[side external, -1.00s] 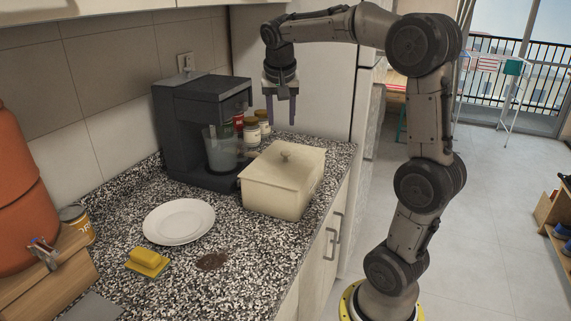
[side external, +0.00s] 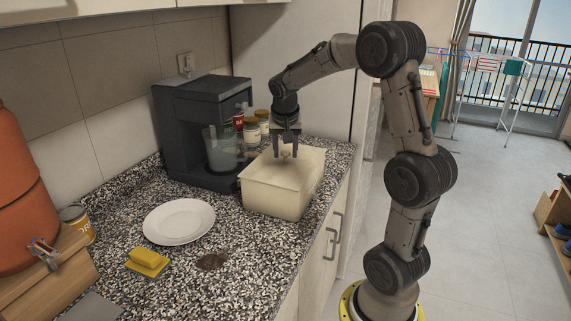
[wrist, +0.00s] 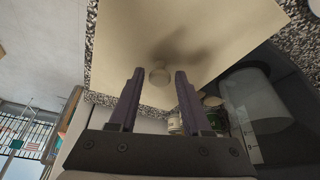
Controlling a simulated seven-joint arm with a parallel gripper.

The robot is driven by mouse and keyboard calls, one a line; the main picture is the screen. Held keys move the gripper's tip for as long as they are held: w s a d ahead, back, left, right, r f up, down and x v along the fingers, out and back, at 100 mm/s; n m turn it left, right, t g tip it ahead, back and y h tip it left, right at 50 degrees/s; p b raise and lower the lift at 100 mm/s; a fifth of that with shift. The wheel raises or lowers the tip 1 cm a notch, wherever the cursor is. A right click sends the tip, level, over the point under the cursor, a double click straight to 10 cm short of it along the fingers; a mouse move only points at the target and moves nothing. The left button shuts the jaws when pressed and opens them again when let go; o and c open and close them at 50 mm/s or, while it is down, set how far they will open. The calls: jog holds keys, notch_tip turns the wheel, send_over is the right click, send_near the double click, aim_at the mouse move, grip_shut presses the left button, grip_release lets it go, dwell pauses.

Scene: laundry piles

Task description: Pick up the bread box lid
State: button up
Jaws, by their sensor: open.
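The bread box (side external: 278,197) is a cream box on the speckled counter, with its cream lid (side external: 262,171) on top. The lid has a small round knob, which shows in the wrist view (wrist: 160,76). My gripper (side external: 286,156) is open, just above the lid, with its fingers on either side of the knob in the side view. In the wrist view the knob appears between and slightly beyond the fingertips of my gripper (wrist: 159,72). I cannot tell whether the fingers touch the lid.
A dark coffee machine (side external: 178,130) with a clear jug (side external: 221,150) stands left of the box. Several jars (side external: 252,132) stand behind it. A white plate (side external: 179,221) and a yellow sponge (side external: 147,262) lie on the counter (side external: 200,285) in front. The counter's edge is close on the right.

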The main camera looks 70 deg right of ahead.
jog(key=shift+d+f, duration=0.15)
jog(key=shift+f, duration=0.3)
grip_shut()
jog(key=shift+r, duration=0.15)
